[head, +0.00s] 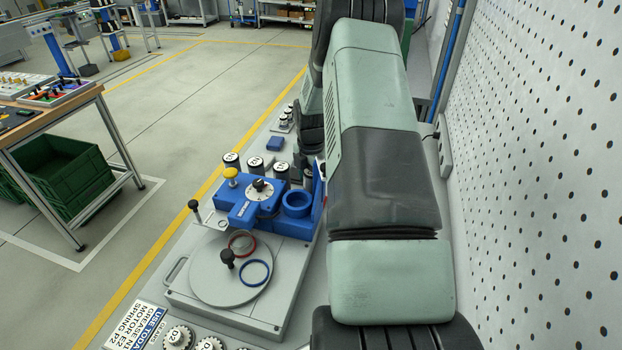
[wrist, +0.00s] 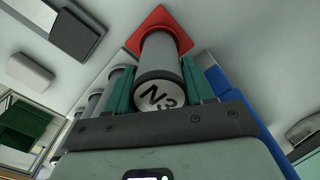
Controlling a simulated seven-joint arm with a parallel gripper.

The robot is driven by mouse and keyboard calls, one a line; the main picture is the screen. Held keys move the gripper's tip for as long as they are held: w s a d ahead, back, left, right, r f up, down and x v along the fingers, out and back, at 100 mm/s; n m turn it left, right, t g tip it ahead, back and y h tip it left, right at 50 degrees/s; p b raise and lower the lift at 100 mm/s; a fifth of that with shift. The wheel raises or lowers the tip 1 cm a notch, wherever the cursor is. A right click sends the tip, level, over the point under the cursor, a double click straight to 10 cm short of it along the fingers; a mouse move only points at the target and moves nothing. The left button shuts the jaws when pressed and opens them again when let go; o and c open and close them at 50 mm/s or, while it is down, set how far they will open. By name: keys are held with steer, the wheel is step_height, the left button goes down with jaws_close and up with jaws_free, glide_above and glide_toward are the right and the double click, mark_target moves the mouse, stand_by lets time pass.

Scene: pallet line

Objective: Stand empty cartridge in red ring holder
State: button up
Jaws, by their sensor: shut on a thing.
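My gripper (wrist: 158,82) has its teal fingers on both sides of a grey cylindrical cartridge (wrist: 158,58) and is shut on it. The cartridge's white end, marked "N3", faces the wrist camera. A red square piece (wrist: 158,14) shows around the cartridge's far end; I cannot tell whether they touch. Whether this cartridge is empty cannot be seen. In the head view my arm hides the gripper and the held cartridge. A red ring (head: 242,234) and a blue ring (head: 254,262) show on the round grey plate (head: 210,285).
A blue fixture (head: 245,210) with a dial and yellow knob stands behind the plate. White-topped cartridges (head: 231,161) stand in a row behind it, near a small blue block (head: 275,143). A perforated wall (head: 545,160) bounds the right side.

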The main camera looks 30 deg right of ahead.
steer(key=shift+f, duration=0.15)
steer(key=o, duration=1.2)
step_height(320, 180, up, 12)
steer(key=shift+r, duration=0.2)
